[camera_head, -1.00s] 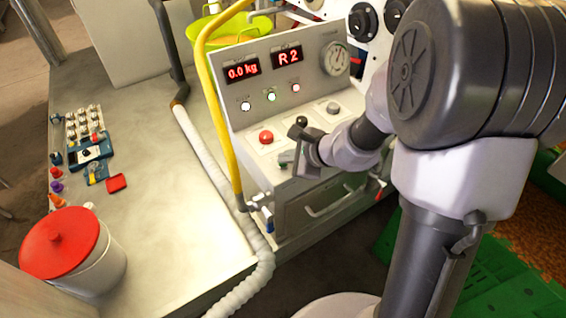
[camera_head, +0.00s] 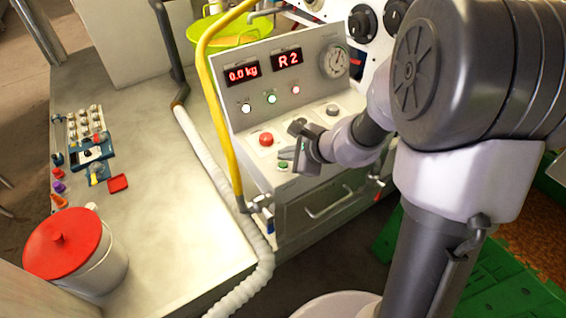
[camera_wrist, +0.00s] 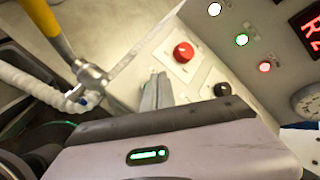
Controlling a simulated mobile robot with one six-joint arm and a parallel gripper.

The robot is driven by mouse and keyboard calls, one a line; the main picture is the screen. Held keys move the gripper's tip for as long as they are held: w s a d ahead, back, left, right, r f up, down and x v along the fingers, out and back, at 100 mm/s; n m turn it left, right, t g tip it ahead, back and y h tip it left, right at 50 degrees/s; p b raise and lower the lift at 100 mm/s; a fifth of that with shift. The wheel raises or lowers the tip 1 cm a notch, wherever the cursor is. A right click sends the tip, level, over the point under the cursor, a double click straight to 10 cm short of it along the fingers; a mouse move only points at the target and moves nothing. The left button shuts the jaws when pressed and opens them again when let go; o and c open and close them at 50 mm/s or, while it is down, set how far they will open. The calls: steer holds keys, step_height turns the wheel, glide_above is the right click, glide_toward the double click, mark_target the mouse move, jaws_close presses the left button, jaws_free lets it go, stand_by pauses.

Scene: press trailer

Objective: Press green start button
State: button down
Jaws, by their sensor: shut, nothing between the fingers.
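The green start button (camera_head: 283,165) sits near the front edge of the sloped control panel (camera_head: 254,160), below the red button (camera_head: 266,139). My gripper (camera_head: 287,153) is shut and empty, with its fingertips just above and beside the green button in the head view. I cannot tell whether they touch the panel. In the wrist view the shut fingers (camera_wrist: 155,91) point at the panel beside the red button (camera_wrist: 183,52). The green button is not visible there, seemingly hidden by the fingers.
A black knob (camera_wrist: 222,89) stands right of the fingers. The upright panel carries displays (camera_head: 243,72), lamps and a gauge (camera_head: 335,61). A yellow pipe (camera_head: 219,120) and white hose (camera_head: 212,160) run left. A red-lidded bucket (camera_head: 62,244) stands on the bench.

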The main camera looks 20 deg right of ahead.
mark_target(286, 167)
steer(key=shift+r+p, duration=1.7)
steer(key=shift+r, duration=0.7)
steer(key=shift+f, duration=0.1)
steer(key=s+a+r+n+g+b, duration=0.1)
steer(key=s+a+n+b, duration=0.4)
steer(key=s, duration=0.4)
steer(key=s+a+r+n+g+b, duration=0.1)
steer(key=s+a+r+n+b, duration=0.1)
steer(key=s+a+n+b, duration=0.45)
steer(key=s+d+f+n+h, duration=0.2)
steer(key=s+d+n, duration=0.3)
steer(key=s+d, duration=0.2)
steer(key=shift+s+h, duration=0.3)
steer(key=shift+s, duration=0.6)
